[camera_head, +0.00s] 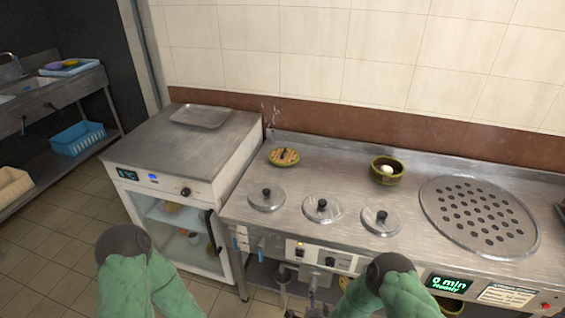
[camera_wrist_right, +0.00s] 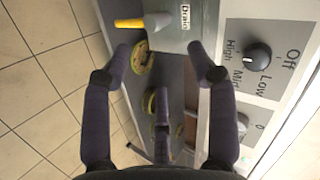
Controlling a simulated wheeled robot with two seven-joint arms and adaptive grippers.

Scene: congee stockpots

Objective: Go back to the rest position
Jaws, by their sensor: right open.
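My right arm reaches down in front of the counter in the head view, and its gripper (camera_head: 318,290) is small and partly hidden there. In the right wrist view my right gripper (camera_wrist_right: 160,65) is open, its fingers spread with nothing between them. It is near the counter's front panel (camera_wrist_right: 262,80). My left arm comes in at the lower left of the head view, but its gripper is out of sight.
Three lidded pots (camera_head: 322,209) sit in the steel counter (camera_head: 330,165). A bowl with eggs (camera_head: 387,171), a plate with food (camera_head: 284,157) and a perforated round lid (camera_head: 478,214) are there too. A glass-door cabinet (camera_head: 180,185) stands left. A yellow-handled drain valve (camera_wrist_right: 140,22) is near the right gripper.

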